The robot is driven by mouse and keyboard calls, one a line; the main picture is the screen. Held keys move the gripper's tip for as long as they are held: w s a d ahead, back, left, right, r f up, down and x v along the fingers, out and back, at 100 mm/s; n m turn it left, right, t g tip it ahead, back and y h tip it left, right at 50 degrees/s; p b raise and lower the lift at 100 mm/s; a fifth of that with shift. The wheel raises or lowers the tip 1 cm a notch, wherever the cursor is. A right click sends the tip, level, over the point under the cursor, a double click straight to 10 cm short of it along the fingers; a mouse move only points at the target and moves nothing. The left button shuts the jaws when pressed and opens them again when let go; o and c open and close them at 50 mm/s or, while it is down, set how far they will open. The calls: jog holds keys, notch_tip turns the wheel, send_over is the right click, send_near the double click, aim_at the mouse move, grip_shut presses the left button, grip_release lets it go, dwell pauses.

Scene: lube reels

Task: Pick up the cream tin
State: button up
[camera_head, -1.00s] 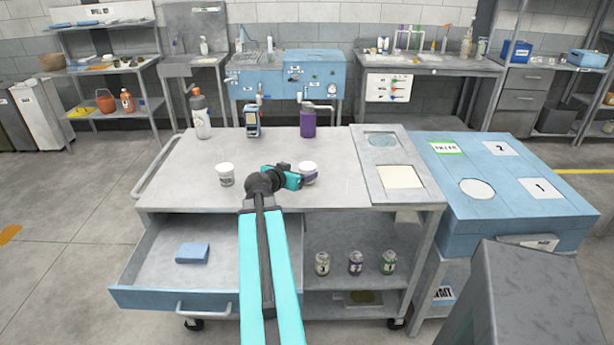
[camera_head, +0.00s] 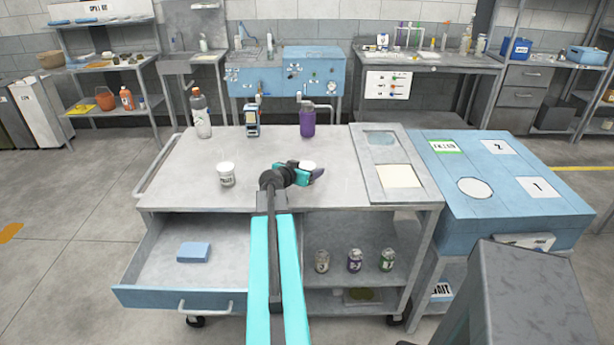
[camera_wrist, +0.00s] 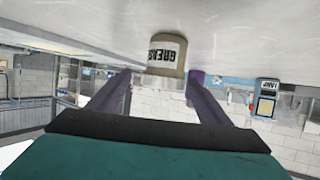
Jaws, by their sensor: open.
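The cream tin (camera_wrist: 167,52) stands on the worktop and shows upside down in the wrist view, with a white GREASE label. In the head view only its pale top (camera_head: 309,164) shows; my gripper hides the rest. My gripper (camera_head: 313,171) is open and low over the worktop at the tin. In the wrist view its two purple fingers (camera_wrist: 161,80) point toward the tin, one on each side of it. I cannot tell whether either finger touches it.
A white labelled cup (camera_head: 227,175) stands to the left on the worktop (camera_head: 185,165). A bottle (camera_head: 201,115), a handheld device (camera_head: 252,120) and a purple container (camera_head: 307,120) stand along the back. A framed panel (camera_head: 427,190) lies to the right. The drawer (camera_head: 150,255) is open below.

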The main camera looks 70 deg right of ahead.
aim_at(310, 166)
jog(key=shift+d, duration=0.1)
jog(key=shift+w+p+x, duration=0.25)
jog(key=shift+p+x, duration=0.7)
jog(key=shift+x, duration=0.2)
jog(key=shift+p+x, duration=0.65)
jog(key=shift+x, duration=0.8)
jog(key=shift+f, duration=0.1)
jog(key=c, duration=1.2)
jog(key=shift+w, duration=0.1)
